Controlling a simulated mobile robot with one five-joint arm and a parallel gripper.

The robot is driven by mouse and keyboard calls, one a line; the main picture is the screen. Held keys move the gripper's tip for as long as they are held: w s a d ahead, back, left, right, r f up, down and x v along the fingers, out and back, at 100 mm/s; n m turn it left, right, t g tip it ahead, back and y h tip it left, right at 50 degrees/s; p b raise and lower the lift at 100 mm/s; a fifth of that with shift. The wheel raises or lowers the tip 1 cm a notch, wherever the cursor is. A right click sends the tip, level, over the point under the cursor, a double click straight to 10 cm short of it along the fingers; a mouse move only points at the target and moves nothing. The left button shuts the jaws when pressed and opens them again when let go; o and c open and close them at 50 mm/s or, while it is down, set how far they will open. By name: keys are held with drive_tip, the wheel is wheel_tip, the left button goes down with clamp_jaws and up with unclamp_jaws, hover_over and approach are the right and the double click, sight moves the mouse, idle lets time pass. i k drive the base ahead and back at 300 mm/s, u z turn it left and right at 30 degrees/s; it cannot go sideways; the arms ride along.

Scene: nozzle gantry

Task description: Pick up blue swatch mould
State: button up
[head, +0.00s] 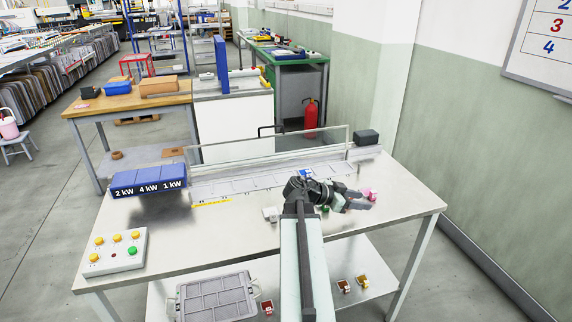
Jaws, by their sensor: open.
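A small blue piece (305,173), which may be the blue swatch mould, shows just behind my arm's wrist on the steel table (235,235). The arm hides part of it. My gripper (367,199) is open and points right over the right half of the table, to the right of the blue piece. A small pink piece (373,193) shows at its fingertips; I cannot tell whether it touches them. A small green piece (325,209) shows just below the gripper, and a pale grey piece (270,214) lies left of the arm.
A clear upright panel (270,150) and a pale tray strip (235,187) run along the table's back. A blue block marked in kW (148,181) and a button box (115,251) stand left. A grey divided tray (216,297) and small coloured pieces sit on the lower shelf.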

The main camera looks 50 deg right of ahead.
sight(306, 173)
drive_tip(key=i, duration=1)
